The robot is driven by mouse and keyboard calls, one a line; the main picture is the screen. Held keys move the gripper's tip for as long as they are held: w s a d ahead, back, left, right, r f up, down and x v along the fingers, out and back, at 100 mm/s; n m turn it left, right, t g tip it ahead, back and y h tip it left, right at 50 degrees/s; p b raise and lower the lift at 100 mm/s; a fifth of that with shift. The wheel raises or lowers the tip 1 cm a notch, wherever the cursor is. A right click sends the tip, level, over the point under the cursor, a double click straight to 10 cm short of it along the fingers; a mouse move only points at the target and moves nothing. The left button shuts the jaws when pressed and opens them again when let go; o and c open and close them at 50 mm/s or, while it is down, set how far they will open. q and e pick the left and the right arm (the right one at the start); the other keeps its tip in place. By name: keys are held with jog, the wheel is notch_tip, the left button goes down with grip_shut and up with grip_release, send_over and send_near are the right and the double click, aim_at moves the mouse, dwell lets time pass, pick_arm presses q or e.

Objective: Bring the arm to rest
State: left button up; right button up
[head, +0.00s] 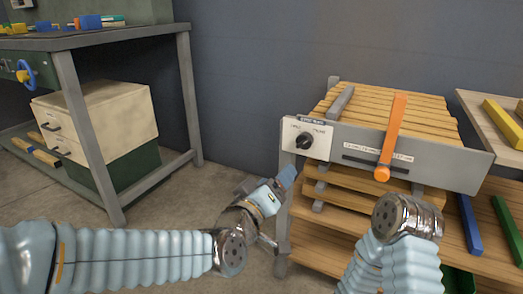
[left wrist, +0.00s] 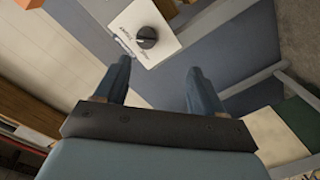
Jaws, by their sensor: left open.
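My left arm comes in from the left in the head view, and its gripper (head: 287,178) is in front of the slatted wooden rack's left post. In the left wrist view the two blue-grey fingers of this gripper (left wrist: 160,85) stand apart with nothing between them. Beyond the fingertips is a white panel with a black knob (left wrist: 147,37); the knob also shows in the head view (head: 304,140). My right arm shows at the lower right, but its gripper is not visible.
The slatted rack (head: 330,220) has a grey front plate (head: 450,165) and an orange lever (head: 392,135). At left stands a grey workbench (head: 100,38) with a cream drawer box (head: 95,115) beneath. Bare floor (head: 170,200) lies between. Blue (head: 469,224) and green (head: 507,228) bars are at right.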

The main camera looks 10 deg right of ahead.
pick_arm(q)
jog(key=a+f+g+y, duration=0.2)
jog(key=a+f, duration=0.2)
jog(key=f, duration=0.7)
jog(key=a+f+g+y, duration=0.15)
jog(key=a+f, duration=0.25)
jog(key=f, duration=0.6)
jog(key=a+f+g+y, duration=0.25)
jog(key=a+f, duration=0.25)
jog(key=f, duration=0.6)
jog(key=s+a+f+g, duration=0.4)
jog(key=s+f, duration=0.4)
jog(key=f, duration=0.1)
jog(key=s+a+f+g, duration=0.4)
jog(key=s+f, duration=0.5)
notch_tip(320, 180, up, 17)
jog(key=p, duration=1.7)
jog(key=shift+s+d+f, duration=0.15)
jog(key=shift+d+f, duration=0.05)
jog(key=shift+d, duration=0.05)
